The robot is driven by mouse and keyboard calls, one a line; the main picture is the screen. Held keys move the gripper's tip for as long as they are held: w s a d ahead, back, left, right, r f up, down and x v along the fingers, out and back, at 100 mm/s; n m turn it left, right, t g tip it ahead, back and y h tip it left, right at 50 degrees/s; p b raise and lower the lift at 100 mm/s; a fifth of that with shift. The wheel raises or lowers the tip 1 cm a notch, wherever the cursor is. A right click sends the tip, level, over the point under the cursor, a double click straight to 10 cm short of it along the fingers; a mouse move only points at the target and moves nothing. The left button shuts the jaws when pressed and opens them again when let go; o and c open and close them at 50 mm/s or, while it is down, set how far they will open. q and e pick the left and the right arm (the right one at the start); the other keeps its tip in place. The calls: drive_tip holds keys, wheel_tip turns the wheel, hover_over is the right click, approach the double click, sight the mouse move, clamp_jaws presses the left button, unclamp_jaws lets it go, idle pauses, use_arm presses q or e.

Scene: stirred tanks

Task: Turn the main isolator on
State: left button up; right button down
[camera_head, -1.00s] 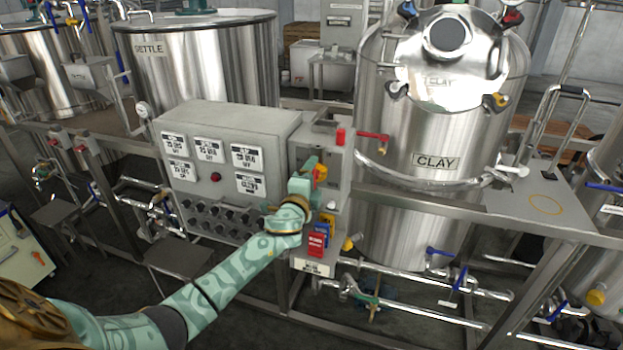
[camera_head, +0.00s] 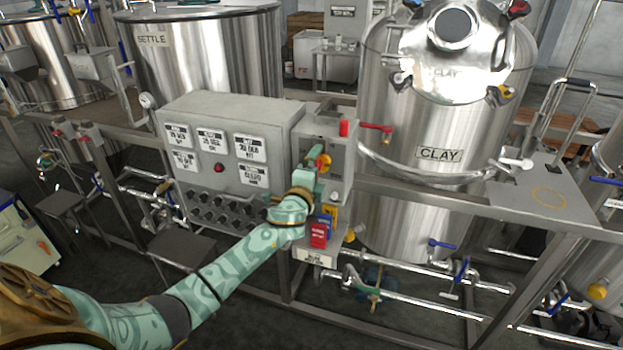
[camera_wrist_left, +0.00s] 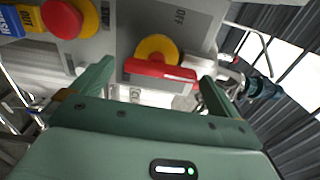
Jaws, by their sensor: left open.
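The main isolator is a grey box (camera_head: 341,160) right of the large control panel. Its rotary switch has a yellow disc (camera_wrist_left: 157,47) and a red handle (camera_wrist_left: 160,70); in the head view the yellow part (camera_head: 324,162) shows just past my gripper. The handle lies nearly level in the wrist view, and an "OFF" label is above it. My left gripper (camera_head: 312,165) is open in front of the switch. In the wrist view its two fingers (camera_wrist_left: 153,88) stand on either side of the red handle, with gaps showing. My right gripper is not in view.
A red and yellow emergency button (camera_wrist_left: 68,17) sits beside the switch. Red, blue and yellow tags (camera_head: 318,235) hang below the box. A red-handled valve (camera_head: 376,127) sticks out to its right, before the CLAY tank (camera_head: 400,215). The control panel (camera_head: 228,110) stands left.

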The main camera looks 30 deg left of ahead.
use_arm(q)
drive_tip(key=v, duration=1.6)
drive_tip(key=shift+d, duration=0.2)
drive_tip(key=s+f+n+g+h, duration=0.1)
drive_tip(key=s+f+n+g, duration=0.3)
drive_tip(key=f, duration=1.2)
drive_tip(key=s+f+n+g+h, duration=0.15)
drive_tip(key=s+f+g, duration=0.35)
drive_tip(key=f, duration=1.2)
drive_tip(key=s+d+f+n+g+b, duration=0.1)
drive_tip(key=s+f+n+g, duration=0.1)
drive_tip(key=s+f, duration=0.6)
drive_tip(key=s+d+f+n+g, duration=0.2)
drive_tip(key=s+f+n, duration=0.1)
drive_tip(key=s+f, duration=0.55)
drive_tip(key=s+d+f+g, duration=0.1)
drive_tip(key=s+d+f, duration=0.1)
drive_tip(key=s, duration=0.7)
drive_tip(key=s+d+f+n+g+h+b, duration=0.1)
drive_tip(key=s+d+f+g, duration=0.1)
drive_tip(key=s, duration=0.7)
drive_tip(key=shift+d+f+g+b, duration=0.25)
drive_tip(key=shift+d+g+b, duration=0.05)
drive_tip(key=shift+d, duration=0.2)
drive_tip(key=shift+h, duration=0.25)
